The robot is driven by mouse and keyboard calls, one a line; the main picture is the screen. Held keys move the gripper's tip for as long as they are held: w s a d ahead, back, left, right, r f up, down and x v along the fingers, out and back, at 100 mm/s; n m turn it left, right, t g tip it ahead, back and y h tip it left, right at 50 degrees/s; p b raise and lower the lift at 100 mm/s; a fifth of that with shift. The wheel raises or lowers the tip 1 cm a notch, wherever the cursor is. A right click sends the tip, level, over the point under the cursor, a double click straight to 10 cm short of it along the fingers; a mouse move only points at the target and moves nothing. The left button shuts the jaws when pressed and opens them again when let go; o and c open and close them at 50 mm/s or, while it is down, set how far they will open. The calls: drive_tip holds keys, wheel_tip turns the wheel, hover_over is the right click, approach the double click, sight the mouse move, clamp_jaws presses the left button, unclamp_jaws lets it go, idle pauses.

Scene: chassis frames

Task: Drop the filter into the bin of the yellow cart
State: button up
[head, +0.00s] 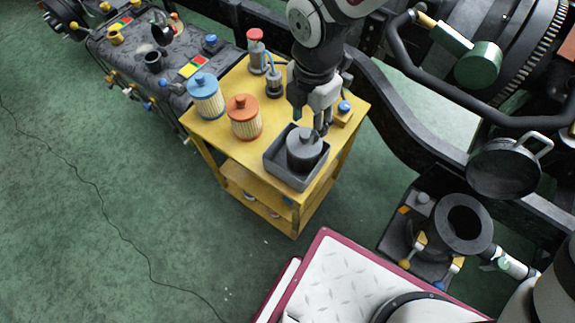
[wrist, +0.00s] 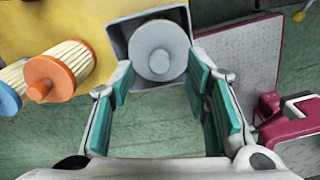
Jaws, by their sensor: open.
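A dark grey filter (head: 304,155) with a knob on top sits inside the square grey bin (head: 287,176) on the top of the yellow cart (head: 207,133). In the wrist view the filter (wrist: 153,62) shows as a pale round lid within the bin (wrist: 119,42). My gripper (head: 319,128) is just above the filter, near its knob. In the wrist view my gripper (wrist: 160,90) has its teal finger pads wide apart, with nothing held between them. I cannot tell whether a fingertip touches the knob in the head view.
An orange-capped filter (head: 243,118) and a blue-capped filter (head: 206,98) stand left of the bin on the cart. A red-topped item (head: 256,52) stands at the back. Black chassis rails (head: 405,120) run behind the cart. Green floor (head: 100,215) is open at left.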

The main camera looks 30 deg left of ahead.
wheel_tip(320, 180, up, 12)
idle(0.5)
